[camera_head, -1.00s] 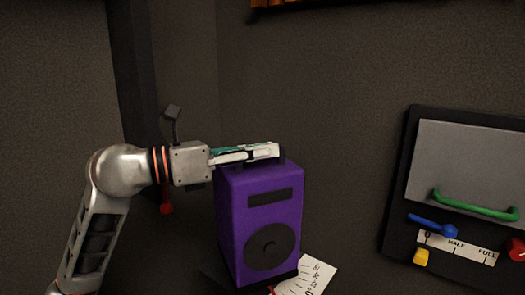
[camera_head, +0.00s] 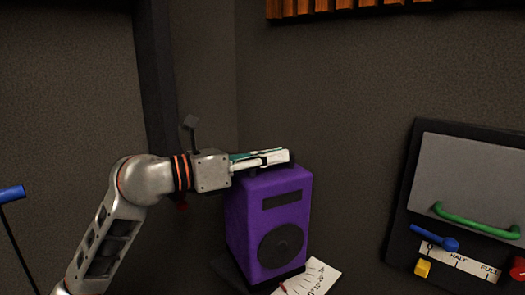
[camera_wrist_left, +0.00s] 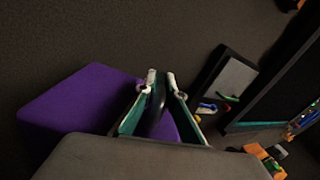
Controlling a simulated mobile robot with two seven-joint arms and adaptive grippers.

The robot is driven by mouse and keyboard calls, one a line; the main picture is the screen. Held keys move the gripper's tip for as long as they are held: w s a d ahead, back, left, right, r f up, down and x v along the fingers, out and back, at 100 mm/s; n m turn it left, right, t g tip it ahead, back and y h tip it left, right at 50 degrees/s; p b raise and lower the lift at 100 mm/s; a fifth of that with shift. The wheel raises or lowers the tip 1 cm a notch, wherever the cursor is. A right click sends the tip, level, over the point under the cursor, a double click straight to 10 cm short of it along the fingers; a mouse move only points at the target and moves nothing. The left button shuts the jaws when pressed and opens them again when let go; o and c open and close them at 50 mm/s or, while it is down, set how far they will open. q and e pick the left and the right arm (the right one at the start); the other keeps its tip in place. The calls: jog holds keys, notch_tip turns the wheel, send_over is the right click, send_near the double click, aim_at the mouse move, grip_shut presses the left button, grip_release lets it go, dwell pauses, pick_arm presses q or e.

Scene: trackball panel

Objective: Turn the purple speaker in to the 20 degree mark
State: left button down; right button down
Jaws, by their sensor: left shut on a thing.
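The purple speaker (camera_head: 283,222) stands upright in the corner in the head view, with a dark round cone and a dark slot on its front. Its purple top also shows in the left wrist view (camera_wrist_left: 75,100). My left gripper (camera_head: 280,158) lies across the speaker's top, shut on its dark handle (camera_wrist_left: 155,105). A white card with degree marks (camera_head: 318,277) lies at the speaker's front right foot. A red pointer (camera_head: 283,287) shows near the card's left edge, and I cannot read which mark it meets. My right gripper is out of view.
A wall panel to the right has a green handle (camera_head: 475,220), a blue lever (camera_head: 436,238), a yellow knob (camera_head: 423,267) and a red knob (camera_head: 517,268). A blue-tipped rod (camera_head: 12,193) stands at far left. The wall between speaker and panel is clear.

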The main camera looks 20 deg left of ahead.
aim_at(240, 179)
pick_arm(q)
jog(key=shift+r, duration=0.1)
jog(key=c, duration=2.1)
grip_release()
jog(key=shift+c, duration=0.2)
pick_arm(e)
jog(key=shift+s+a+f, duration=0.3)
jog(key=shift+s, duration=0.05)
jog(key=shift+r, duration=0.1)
pick_arm(q)
jog(key=v, duration=0.7)
jog(key=shift+s+a, duration=0.15)
jog(key=shift+s, duration=0.05)
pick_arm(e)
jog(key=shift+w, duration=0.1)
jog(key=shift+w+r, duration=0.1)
